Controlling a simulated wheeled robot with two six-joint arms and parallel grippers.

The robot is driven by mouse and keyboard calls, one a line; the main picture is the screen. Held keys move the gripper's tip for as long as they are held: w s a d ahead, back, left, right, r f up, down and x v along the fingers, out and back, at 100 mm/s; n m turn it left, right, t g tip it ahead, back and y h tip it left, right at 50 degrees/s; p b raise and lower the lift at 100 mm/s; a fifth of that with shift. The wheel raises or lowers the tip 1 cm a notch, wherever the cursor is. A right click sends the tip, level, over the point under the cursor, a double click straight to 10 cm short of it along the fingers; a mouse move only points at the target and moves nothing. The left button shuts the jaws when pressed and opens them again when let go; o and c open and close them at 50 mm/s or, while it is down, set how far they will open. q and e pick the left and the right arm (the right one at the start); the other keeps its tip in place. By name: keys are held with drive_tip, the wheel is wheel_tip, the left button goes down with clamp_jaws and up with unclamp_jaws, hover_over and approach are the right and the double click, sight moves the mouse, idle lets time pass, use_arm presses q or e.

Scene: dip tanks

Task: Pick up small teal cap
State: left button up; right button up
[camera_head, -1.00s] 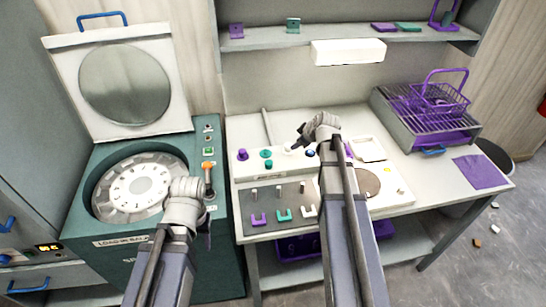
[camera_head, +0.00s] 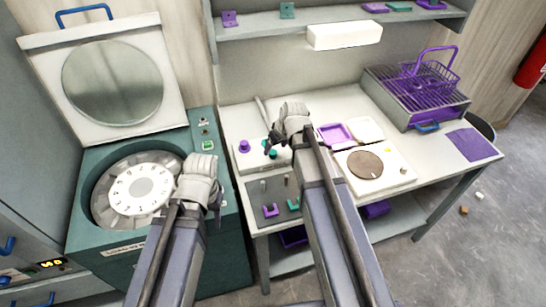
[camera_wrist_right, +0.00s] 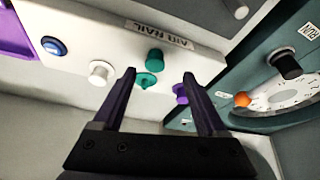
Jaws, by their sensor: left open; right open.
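Two small teal pieces sit on the white air rail (camera_wrist_right: 100,55). In the right wrist view one is a plain round teal cap (camera_wrist_right: 155,57), and beside it is a teal piece with a wider rim (camera_wrist_right: 145,80). I cannot tell for sure which is the small teal cap. In the head view a teal piece (camera_head: 272,155) shows just below my right gripper (camera_head: 272,144), which partly hides the rail. In the right wrist view this gripper (camera_wrist_right: 160,78) is open and empty, with the teal pieces between and beyond its fingertips. My left gripper (camera_head: 216,199) is open beside the round drum.
The teal drum machine (camera_head: 85,215) stands left of the bench. A purple basket (camera_head: 430,72) stands at the back right.

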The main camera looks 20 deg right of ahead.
sight(273, 152)
drive_tip(key=shift+w+d+b+x, duration=0.1)
drive_tip(key=shift+b+x, duration=0.65)
drive_tip(key=shift+x, duration=0.15)
drive_tip(key=shift+w+d+b+x, duration=0.1)
drive_tip(key=shift+b+x, duration=0.7)
drive_tip(key=shift+x, duration=0.1)
drive_tip(key=shift+w+d+b+x, duration=0.1)
drive_tip(key=shift+w+b+x, duration=0.05)
drive_tip(key=shift+b+x, duration=0.7)
drive_tip(key=shift+r, duration=0.1)
clamp_jaws()
